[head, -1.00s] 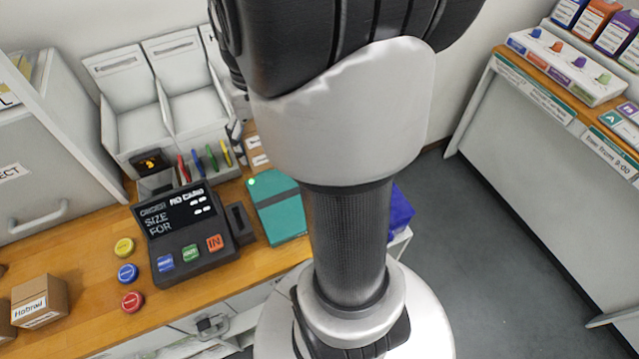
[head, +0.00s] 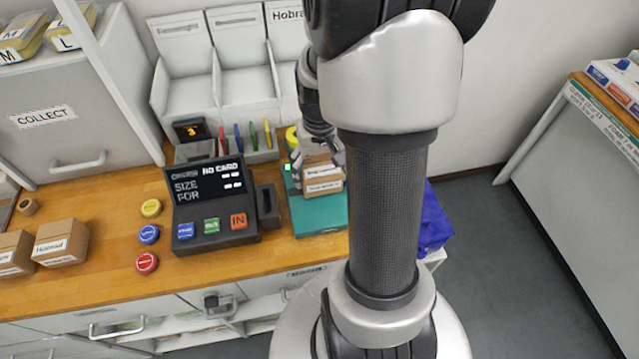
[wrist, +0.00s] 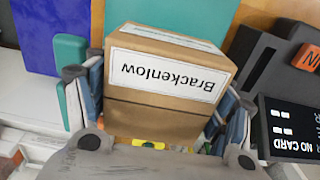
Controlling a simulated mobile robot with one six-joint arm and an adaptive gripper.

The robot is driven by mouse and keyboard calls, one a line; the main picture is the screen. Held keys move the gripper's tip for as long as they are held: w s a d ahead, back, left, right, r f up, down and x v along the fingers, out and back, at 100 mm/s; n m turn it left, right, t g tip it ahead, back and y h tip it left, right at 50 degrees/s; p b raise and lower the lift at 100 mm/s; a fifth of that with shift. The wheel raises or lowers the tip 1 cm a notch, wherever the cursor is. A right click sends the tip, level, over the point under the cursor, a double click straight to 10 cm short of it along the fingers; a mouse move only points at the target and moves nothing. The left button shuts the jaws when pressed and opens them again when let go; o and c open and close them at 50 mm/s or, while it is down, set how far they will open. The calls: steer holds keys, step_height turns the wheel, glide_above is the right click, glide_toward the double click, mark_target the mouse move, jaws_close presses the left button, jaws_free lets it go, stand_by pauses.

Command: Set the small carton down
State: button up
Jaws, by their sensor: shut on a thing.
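The small carton (wrist: 155,118) is brown with a white label reading "Brackenlow", upside down in the wrist view. My gripper (wrist: 160,103) is shut on it, with one finger on each side. In the head view the carton (head: 322,180) is at the teal pad (head: 322,222) on the wooden counter, right of the dark card terminal. My gripper (head: 318,155) is above and behind it, partly hidden by my arm. I cannot tell whether the carton touches the pad.
The card terminal (head: 212,205) stands close left of the pad. Pens (head: 240,137) stand behind it. Coloured round buttons (head: 149,234) and other cartons (head: 60,243) are further left. A blue bin (head: 434,222) is to the right, past the counter edge. Wooden counter around the buttons is bare.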

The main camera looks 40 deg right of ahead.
mark_target(319, 162)
steer(key=shift+f+b, duration=0.7)
steer(key=shift+f, duration=1.4)
steer(key=shift+f, duration=0.15)
steer(key=o, duration=1.2)
step_height(319, 162, up, 12)
steer(key=p, duration=0.4)
steer(key=s+a+r+n+t, duration=0.2)
steer(key=a+r, duration=0.4)
steer(key=a, duration=0.4)
steer(key=s+a+r+n+t, duration=0.2)
steer(key=s+a+r+n, duration=0.2)
steer(key=s+a+r, duration=0.3)
steer(key=a, duration=0.3)
steer(key=shift+s+a+t, duration=0.15)
steer(key=shift+s+t, duration=0.05)
steer(key=shift+t, duration=0.1)
